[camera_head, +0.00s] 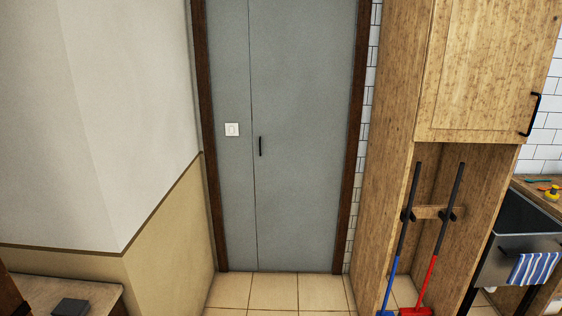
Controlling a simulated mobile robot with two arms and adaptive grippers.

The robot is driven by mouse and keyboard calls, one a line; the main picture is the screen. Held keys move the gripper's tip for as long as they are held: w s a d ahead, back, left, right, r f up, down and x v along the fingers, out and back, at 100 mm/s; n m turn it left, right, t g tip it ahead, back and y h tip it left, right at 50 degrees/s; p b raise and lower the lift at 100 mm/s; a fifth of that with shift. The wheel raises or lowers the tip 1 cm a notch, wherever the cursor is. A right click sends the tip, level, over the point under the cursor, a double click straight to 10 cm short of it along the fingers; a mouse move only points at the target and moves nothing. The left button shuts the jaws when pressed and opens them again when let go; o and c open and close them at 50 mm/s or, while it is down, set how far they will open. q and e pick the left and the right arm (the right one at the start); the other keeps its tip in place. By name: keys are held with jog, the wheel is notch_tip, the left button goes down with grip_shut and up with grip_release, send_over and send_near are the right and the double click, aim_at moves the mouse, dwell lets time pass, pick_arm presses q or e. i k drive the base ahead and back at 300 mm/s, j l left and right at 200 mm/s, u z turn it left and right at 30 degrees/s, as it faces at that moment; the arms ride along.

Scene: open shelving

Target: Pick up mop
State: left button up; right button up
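Two long-handled tools stand in the open lower bay of the wooden cabinet at the right. One has a black upper handle and a blue lower shaft (391,282). The other has a black upper handle and a red lower shaft (428,282) with a red head at the floor. Both lean slightly and pass by dark clips on a wooden holder (428,212). The blue tool's head is mostly cut off by the bottom edge, so I cannot tell which one is the mop. Neither of my grippers is in view.
A wooden cabinet door (482,70) closes the upper bay. A dark box (70,307) lies on a low surface at left.

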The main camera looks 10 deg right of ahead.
aim_at(382, 313)
jog(key=i+l, duration=1.25)
jog(key=l, duration=0.25)
jog(key=i+l, duration=0.15)
jog(key=l, duration=0.2)
jog(key=i+l, duration=0.1)
jog(key=l, duration=0.25)
jog(key=i+l, duration=0.15)
jog(key=l, duration=0.2)
jog(key=i+l, duration=0.15)
jog(key=l, duration=0.2)
jog(key=i+l, duration=0.1)
jog(key=l, duration=0.2)
jog(key=i+l, duration=0.15)
jog(key=l, duration=0.2)
